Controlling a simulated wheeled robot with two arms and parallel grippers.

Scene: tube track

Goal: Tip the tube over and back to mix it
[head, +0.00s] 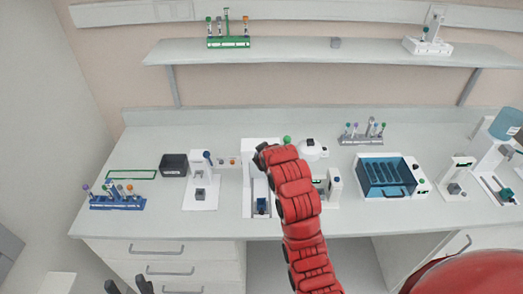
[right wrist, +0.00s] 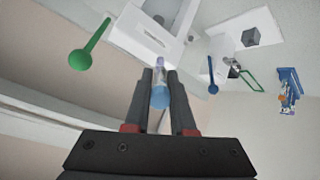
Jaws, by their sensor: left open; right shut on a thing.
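The tube (right wrist: 159,92) is clear with a lilac end and a blue end, seen in the right wrist view. My right gripper (right wrist: 160,73) is shut on it, with a dark finger on each side. The lilac end points away from the palm in the picture, the blue end towards it. I cannot tell its exact tilt. In the head view my red right arm reaches over the bench and hides the tube and the gripper's fingers. My left gripper (head: 130,287) is open and empty at the bottom left, in front of the drawers.
A blue rack (head: 118,203) with several tubes stands at the bench's left. A grey rack (head: 362,140) stands behind a blue-windowed box (head: 386,178). White devices with a blue knob (head: 206,155) and a green knob (head: 287,140) flank my arm. A shelf (head: 330,55) runs above.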

